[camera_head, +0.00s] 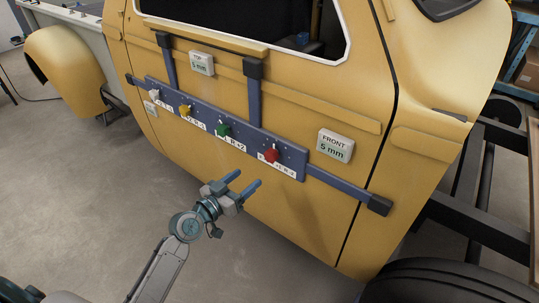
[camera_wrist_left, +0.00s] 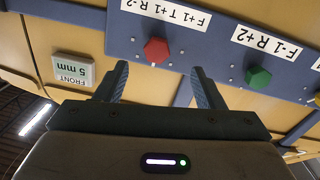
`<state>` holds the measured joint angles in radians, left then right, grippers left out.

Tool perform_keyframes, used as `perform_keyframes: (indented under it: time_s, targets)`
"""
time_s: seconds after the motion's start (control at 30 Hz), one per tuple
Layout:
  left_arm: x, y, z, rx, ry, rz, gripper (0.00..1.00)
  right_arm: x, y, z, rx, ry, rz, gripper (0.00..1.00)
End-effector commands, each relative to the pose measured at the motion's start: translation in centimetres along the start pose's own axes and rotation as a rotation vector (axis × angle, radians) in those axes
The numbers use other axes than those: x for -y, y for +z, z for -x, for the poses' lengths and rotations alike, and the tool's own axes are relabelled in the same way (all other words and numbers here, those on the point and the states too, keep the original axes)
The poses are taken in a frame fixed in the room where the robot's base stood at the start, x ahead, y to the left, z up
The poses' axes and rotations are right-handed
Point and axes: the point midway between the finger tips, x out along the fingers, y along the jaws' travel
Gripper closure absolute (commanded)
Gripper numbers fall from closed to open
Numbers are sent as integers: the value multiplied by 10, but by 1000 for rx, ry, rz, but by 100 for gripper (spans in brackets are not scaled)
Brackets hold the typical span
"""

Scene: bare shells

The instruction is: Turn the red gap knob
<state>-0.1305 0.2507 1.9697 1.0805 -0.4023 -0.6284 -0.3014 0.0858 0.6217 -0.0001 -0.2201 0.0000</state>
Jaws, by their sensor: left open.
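The red knob (camera_head: 272,155) sits at the right part of a blue bar (camera_head: 292,162) on the yellow vehicle door. It also shows in the wrist view as a red hexagonal knob (camera_wrist_left: 156,50) beside a label reading F+1 T+1 R-2. My left gripper (camera_head: 245,181) is open and empty, with its blue fingers pointing toward the door, below and left of the red knob. In the wrist view, the knob appears just beyond my left fingertips (camera_wrist_left: 160,78), between their lines and apart from them. My right gripper is not in view.
A green knob (camera_head: 223,129), a yellow knob (camera_head: 184,110) and a white knob (camera_head: 154,94) share the bar. A FRONT 5 mm display (camera_head: 335,145) and a second 5 mm display (camera_head: 202,63) are on the door. Floor (camera_head: 110,180) is clear at left; a tire (camera_head: 440,284) is lower right.

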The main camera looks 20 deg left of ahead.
Motion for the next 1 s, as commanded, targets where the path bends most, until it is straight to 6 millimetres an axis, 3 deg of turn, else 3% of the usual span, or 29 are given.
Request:
perform_keyframes:
  time_s: [0.1, 0.3, 0.63, 1.0]
  targets:
    - [-6, -16, -6, -25, 16, -4, 37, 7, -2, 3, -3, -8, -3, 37]
    - [-7, -19, -37, -27, 15, 1, 37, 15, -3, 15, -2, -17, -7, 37]
    - [-7, -18, -94, -23, 14, -2, 37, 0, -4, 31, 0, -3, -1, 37]
    - [-7, -15, -107, -22, 14, -3, 37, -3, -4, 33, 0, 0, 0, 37]
